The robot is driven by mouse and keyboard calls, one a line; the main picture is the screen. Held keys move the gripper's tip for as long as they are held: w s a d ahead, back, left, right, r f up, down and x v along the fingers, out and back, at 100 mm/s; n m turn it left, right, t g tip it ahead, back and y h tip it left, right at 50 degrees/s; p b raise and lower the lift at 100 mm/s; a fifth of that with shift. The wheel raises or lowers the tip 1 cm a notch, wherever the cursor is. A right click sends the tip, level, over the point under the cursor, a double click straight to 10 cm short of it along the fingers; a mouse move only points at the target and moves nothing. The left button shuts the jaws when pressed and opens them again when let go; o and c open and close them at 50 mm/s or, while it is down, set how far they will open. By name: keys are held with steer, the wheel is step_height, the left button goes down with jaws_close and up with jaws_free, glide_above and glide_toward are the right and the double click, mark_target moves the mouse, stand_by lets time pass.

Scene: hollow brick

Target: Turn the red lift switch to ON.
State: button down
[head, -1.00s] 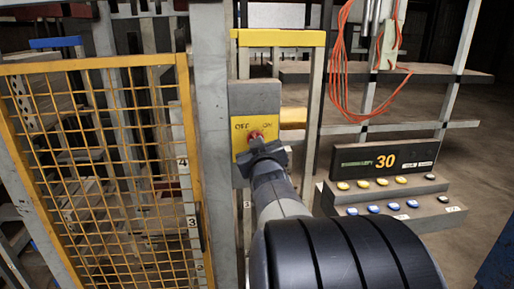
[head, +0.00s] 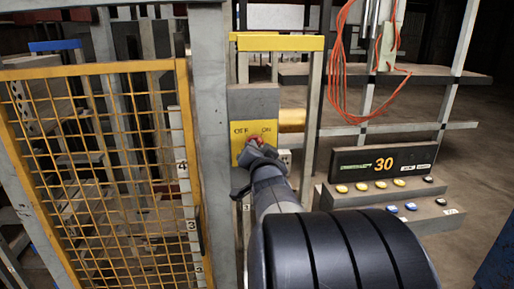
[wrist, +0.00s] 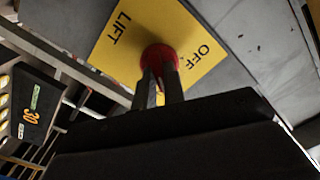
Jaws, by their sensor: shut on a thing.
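The red lift switch (head: 256,141) sits on a yellow plate (head: 240,153) marked OFF at left and ON at right, on a grey box. My gripper (head: 257,148) reaches it from below right, its body tilted. In the wrist view the two dark fingers (wrist: 160,82) are shut on the red switch (wrist: 159,54), one on each side. OFF and LIFT show there on the tilted yellow plate (wrist: 125,45); the fingers and gripper body hide the rest. Which mark the switch points at cannot be told.
A yellow mesh gate (head: 100,66) stands left of the grey post (head: 207,100). A console (head: 385,165) reading 30, with several buttons, stands at right. Orange cables (head: 340,70) hang above it. Open floor lies at far right.

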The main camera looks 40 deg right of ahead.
steer(key=shift+m, duration=1.1)
steer(key=c, duration=1.5)
jaws_free()
steer(key=shift+s, duration=0.1)
steer(key=p+v, duration=0.3)
steer(key=v, duration=0.7)
steer(key=shift+s+a+f, duration=0.1)
steer(key=shift+s+a, duration=0.15)
